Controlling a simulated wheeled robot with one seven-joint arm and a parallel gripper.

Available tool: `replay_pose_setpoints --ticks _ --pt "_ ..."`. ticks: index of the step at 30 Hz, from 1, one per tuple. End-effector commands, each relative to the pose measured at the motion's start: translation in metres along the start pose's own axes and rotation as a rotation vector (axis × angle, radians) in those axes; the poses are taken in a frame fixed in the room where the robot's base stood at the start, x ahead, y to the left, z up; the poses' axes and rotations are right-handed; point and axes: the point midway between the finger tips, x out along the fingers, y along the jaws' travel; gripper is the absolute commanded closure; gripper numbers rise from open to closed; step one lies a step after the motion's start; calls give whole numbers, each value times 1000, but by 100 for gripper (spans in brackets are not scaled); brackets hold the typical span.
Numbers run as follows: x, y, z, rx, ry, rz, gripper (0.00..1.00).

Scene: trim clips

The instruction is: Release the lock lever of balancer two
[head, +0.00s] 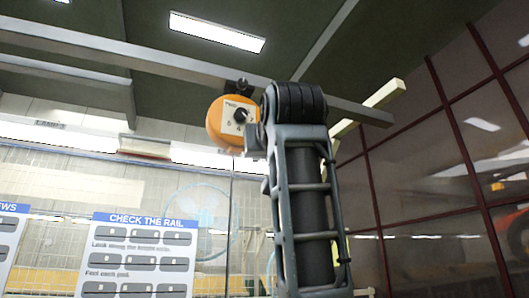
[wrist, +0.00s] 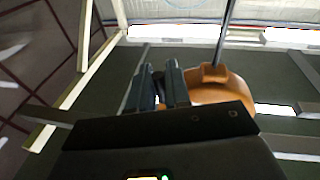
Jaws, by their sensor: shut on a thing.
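An orange balancer (head: 218,137) hangs under the overhead rail in the head view, with a pale label plate and a dark knob on its face. Its number is too small to read. My arm covers its right side and hides my gripper there. In the wrist view my gripper (wrist: 160,86) is at the side of the orange balancer (wrist: 222,92), with its two blue-grey fingers close together. The fingers are shut on a small dark part between them, which appears to be the lock lever; it is mostly hidden, so its angle cannot be told.
The grey overhead rail (head: 157,68) runs across just above the balancer. A thin cable (wrist: 226,32) leaves the balancer in the wrist view. A "CHECK THE RAIL" board (head: 140,220) is at lower left. A dark-framed glazed wall (head: 420,165) stands at right.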

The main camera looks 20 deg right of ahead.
Motion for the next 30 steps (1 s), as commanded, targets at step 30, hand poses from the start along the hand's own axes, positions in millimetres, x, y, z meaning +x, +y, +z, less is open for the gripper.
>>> replay_pose_setpoints --ticks 30 --pt "-4 0 0 15 -1 2 63"
